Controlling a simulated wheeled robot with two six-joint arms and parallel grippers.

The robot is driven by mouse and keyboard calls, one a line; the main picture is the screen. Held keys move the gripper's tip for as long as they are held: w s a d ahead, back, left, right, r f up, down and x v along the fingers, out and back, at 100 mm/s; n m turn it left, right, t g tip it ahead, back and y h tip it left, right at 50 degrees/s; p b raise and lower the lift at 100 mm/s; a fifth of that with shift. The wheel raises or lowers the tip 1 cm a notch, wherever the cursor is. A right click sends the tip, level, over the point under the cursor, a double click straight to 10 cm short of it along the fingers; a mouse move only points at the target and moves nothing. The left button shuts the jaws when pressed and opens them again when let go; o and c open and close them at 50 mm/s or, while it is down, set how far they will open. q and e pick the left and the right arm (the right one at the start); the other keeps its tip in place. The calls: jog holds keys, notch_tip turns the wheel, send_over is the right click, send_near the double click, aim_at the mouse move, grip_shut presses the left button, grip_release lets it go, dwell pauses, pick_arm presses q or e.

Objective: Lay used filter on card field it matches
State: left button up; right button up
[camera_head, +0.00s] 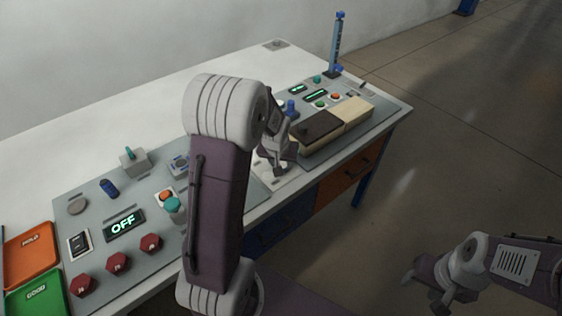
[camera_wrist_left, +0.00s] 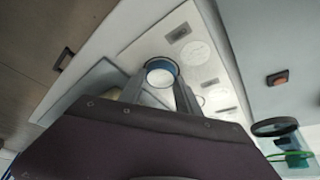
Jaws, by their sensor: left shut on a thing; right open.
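A round filter (camera_wrist_left: 162,69) with a blue rim and pale face sits between the fingers of my left gripper (camera_wrist_left: 159,88) in the left wrist view. The gripper is shut on it. Below it lies a white card (camera_wrist_left: 158,42) with pale round fields (camera_wrist_left: 198,54) and dark label strips. I cannot tell whether the filter touches the card. In the head view my left gripper (camera_head: 278,168) is over the table's front edge, and my arm hides most of the card (camera_head: 264,178) and the filter. My right gripper (camera_head: 424,292) is open and empty, away from the table.
The grey panel left of my left arm carries an OFF display (camera_head: 124,225) and red knobs (camera_head: 117,262). Orange HOLD (camera_head: 30,257) and green GOOD (camera_head: 38,297) trays stand at the left. A brown-and-cream box (camera_head: 318,131) lies right of the gripper.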

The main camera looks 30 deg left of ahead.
pick_arm(q)
jog(key=shift+f, duration=0.1)
jog(key=o, duration=1.4)
jog(key=o, duration=0.4)
notch_tip(320, 180, up, 7)
jog(key=p, duration=0.6)
jog(key=shift+p, duration=0.3)
